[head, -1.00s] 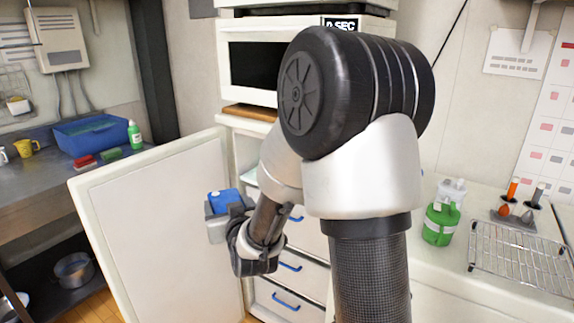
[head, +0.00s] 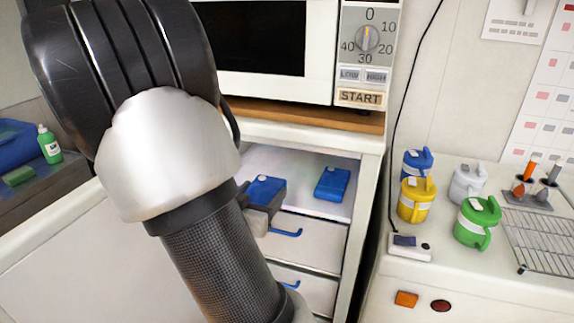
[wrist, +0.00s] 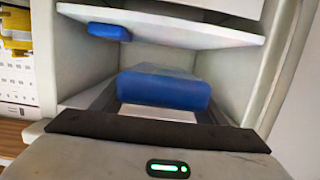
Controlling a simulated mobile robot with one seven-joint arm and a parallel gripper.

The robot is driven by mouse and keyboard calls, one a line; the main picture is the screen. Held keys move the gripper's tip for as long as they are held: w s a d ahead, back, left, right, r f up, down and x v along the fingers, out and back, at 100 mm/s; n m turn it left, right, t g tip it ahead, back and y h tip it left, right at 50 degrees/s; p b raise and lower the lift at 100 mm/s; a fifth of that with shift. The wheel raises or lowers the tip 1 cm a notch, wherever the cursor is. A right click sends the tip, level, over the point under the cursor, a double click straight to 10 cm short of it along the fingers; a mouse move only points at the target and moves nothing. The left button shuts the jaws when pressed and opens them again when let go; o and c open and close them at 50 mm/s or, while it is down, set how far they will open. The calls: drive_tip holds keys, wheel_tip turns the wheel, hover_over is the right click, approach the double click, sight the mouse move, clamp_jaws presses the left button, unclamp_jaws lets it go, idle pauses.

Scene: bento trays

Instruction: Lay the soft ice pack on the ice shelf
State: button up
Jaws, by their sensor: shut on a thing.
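My gripper (head: 258,214) is shut on a blue ice pack (head: 265,189) with a pale mark on top. It holds the pack at the open front of the white ice shelf (head: 305,204), under the microwave. In the wrist view the held pack (wrist: 164,86) lies across the ends of the fingers. I cannot tell whether it touches the shelf. A second blue pack (head: 333,183) lies on the shelf to the right of the held one. My arm hides the shelf's left part in the head view.
Drawers with blue handles (head: 285,232) are below the shelf. A white door (head: 85,255) stands open at left. The counter at right holds a yellow jug (head: 415,200), a green jug (head: 477,222), other jugs and a wire rack (head: 545,240).

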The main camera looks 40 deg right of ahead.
drive_tip(key=r+x, duration=0.1)
drive_tip(key=x, duration=0.5)
drive_tip(key=r+b+x, duration=0.1)
drive_tip(key=x, duration=0.5)
drive_tip(key=r+b+x, duration=0.1)
drive_tip(key=x, duration=0.5)
drive_tip(key=shift+w+d+r, duration=0.1)
drive_tip(key=shift+d+r, duration=0.15)
drive_tip(key=shift+d, duration=0.3)
wheel_tip(320, 180, down, 2)
drive_tip(key=shift+f+b, duration=0.2)
drive_tip(key=shift+b, duration=0.3)
wheel_tip(320, 180, down, 4)
drive_tip(key=shift+f+b, duration=0.15)
drive_tip(key=shift+b, duration=0.5)
drive_tip(key=shift+w+d+f, duration=0.1)
drive_tip(key=shift+w, duration=0.05)
drive_tip(key=shift+f+b, duration=0.25)
drive_tip(key=shift+b, duration=0.05)
drive_tip(key=o, duration=1.4)
drive_tip(key=shift+r, duration=0.1)
